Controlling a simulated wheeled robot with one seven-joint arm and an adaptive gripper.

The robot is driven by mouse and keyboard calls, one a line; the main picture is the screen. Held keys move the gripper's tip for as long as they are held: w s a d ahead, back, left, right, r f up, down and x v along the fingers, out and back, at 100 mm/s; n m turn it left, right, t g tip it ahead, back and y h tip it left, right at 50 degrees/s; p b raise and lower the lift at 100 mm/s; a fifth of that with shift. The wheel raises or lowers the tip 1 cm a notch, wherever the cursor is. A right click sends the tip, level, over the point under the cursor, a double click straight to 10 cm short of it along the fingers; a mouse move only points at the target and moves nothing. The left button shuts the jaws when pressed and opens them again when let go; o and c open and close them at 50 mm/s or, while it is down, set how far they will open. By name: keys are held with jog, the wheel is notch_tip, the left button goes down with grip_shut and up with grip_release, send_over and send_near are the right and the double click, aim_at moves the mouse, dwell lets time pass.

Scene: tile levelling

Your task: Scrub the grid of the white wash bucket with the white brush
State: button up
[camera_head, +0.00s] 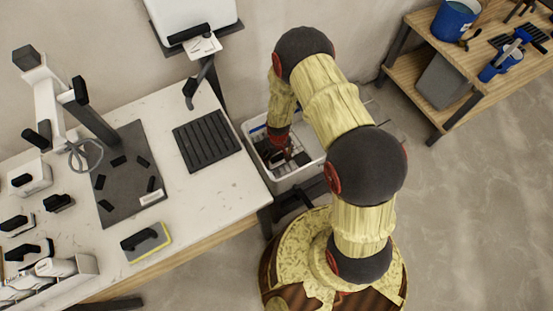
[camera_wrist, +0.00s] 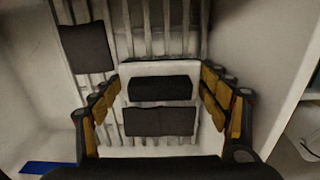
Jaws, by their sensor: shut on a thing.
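Pale bars of the grid (camera_wrist: 146,28) run behind and below the brush. The brush lies over the grid, but I cannot tell whether its underside touches the bars. My arm hides part of the bucket in the head view.
A dark pad (camera_wrist: 86,48) lies at the left of the grid, and a blue piece (camera_wrist: 47,168) shows at lower left. The bucket's right wall (camera_wrist: 250,60) is near my fingers. The white table (camera_head: 190,195) borders the bucket; a wooden shelf (camera_head: 425,65) stands at upper right.

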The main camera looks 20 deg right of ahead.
jog(key=shift+w+d+f, duration=0.15)
jog(key=shift+d, duration=1.5)
jog(key=shift+w+d, duration=0.2)
jog(key=shift+d, duration=0.75)
jog(key=shift+w+d, duration=0.15)
jog(key=shift+d, duration=0.8)
jog(key=shift+w+a+r+b, duration=0.15)
jog(key=shift+w+b, duration=0.1)
jog(key=shift+w, duration=0.4)
jog(key=shift+w+a+b, duration=0.15)
jog(key=shift+w+b, duration=0.05)
jog(key=shift+w, duration=0.45)
jog(key=shift+w+a+r+b, duration=0.15)
jog(key=shift+w+b, duration=0.1)
jog(key=shift+w, duration=0.4)
jog(key=shift+w+a+f+b, duration=0.1)
jog(key=shift+w+a+b, duration=0.15)
jog(key=shift+w, duration=0.55)
jog(key=shift+w+a+f+b, duration=0.1)
jog(key=shift+w+b, duration=0.25)
jog(key=shift+w, duration=0.4)
jog(key=shift+s+a+p, duration=0.1)
jog(key=shift+s+a, duration=0.2)
jog(key=shift+a, duration=1)
jog(key=shift+s+a+p, duration=0.1)
jog(key=shift+s+a, duration=0.25)
jog(key=shift+a, duration=0.95)
jog(key=shift+s+a+p, duration=0.1)
jog(key=shift+s+a, duration=0.2)
jog(key=shift+a, duration=1)
